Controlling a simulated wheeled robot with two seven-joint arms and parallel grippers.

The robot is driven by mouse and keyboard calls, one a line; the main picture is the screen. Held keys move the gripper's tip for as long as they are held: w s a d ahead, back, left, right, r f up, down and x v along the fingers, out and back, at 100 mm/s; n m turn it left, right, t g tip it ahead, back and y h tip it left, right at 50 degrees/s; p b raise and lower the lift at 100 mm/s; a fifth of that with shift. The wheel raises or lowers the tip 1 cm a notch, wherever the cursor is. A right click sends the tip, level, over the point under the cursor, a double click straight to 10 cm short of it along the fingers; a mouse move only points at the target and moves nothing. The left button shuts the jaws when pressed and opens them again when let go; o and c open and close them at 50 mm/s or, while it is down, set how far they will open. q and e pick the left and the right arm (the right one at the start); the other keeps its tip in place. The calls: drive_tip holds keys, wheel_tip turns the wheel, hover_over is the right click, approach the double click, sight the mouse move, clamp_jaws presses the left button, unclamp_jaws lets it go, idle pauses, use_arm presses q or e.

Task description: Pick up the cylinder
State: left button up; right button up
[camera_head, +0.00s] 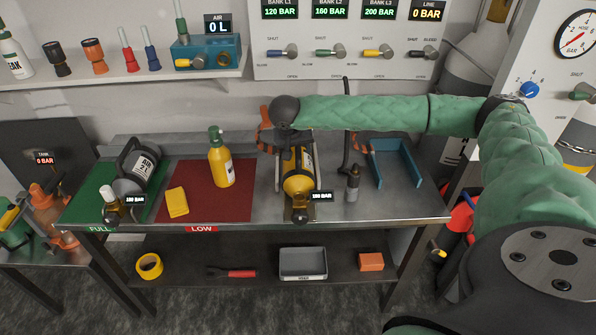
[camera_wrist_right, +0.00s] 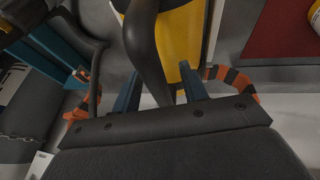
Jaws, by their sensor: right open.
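A yellow cylinder (camera_head: 298,184) with a black carry handle lies on the bench, right of the red mat, its valve end toward the front beside a 150 BAR tag. My right arm reaches over it from the right, with the wrist above its far end. In the right wrist view my right gripper (camera_wrist_right: 160,88) is open. Its blue fingers are on either side of the cylinder's dark handle (camera_wrist_right: 148,45), with yellow body (camera_wrist_right: 180,35) behind. Contact cannot be told. In the head view the fingers are mostly hidden. My left gripper is out of view.
A dark cylinder (camera_head: 139,166) lies on the green mat (camera_head: 97,206). The red mat (camera_head: 235,208) holds a yellow bottle (camera_head: 221,160) and yellow sponge (camera_head: 177,202). Valve panel (camera_head: 352,70) behind.

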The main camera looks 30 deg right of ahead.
clamp_jaws()
idle(1.3)
drive_tip(key=shift+w+r, duration=0.1)
drive_tip(key=shift+w, duration=0.05)
